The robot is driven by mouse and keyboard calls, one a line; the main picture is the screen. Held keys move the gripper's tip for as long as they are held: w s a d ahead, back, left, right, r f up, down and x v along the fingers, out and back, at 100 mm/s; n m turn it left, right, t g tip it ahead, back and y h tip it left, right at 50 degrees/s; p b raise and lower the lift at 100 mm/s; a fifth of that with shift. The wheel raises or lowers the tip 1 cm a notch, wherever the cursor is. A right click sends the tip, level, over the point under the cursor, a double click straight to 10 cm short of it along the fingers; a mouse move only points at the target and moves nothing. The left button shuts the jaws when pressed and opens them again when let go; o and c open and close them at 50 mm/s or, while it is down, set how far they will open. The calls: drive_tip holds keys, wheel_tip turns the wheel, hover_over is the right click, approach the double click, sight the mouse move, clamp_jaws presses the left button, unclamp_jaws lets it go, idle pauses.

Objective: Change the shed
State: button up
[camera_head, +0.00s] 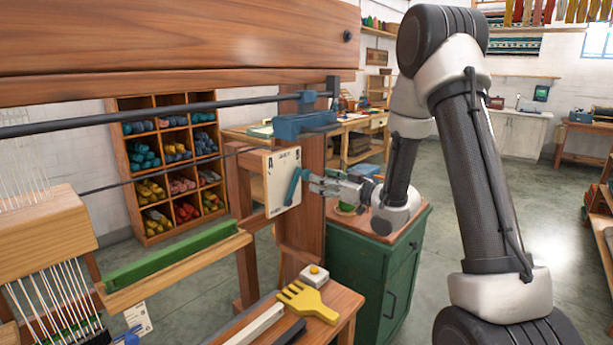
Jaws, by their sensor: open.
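A pale plate (275,182) marked with letters is fixed to the wooden loom post (312,220). It seems to read A at its upper left and B at its upper right. A blue lever (293,187) sits on the plate's right side, its upper end leaning right, toward the B side. My gripper (314,181) is open just right of the lever, fingers pointing left at it. I cannot tell whether the fingers touch the lever or surround it. The loom's heddle frame (45,232) with white cords stands at the left.
A green cabinet (362,272) stands under my gripper. A wooden bench (345,299) in front holds a yellow comb-like tool (306,301) and a small box with a button (314,275). A thick beam (180,40) crosses above. A shelf of wool skeins (128,190) stands behind.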

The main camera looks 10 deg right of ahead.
sight(307, 175)
drive_tip(key=x, duration=0.6)
drive_tip(key=shift+w+a, duration=0.2)
drive_tip(key=shift+w, duration=0.1)
clamp_jaws()
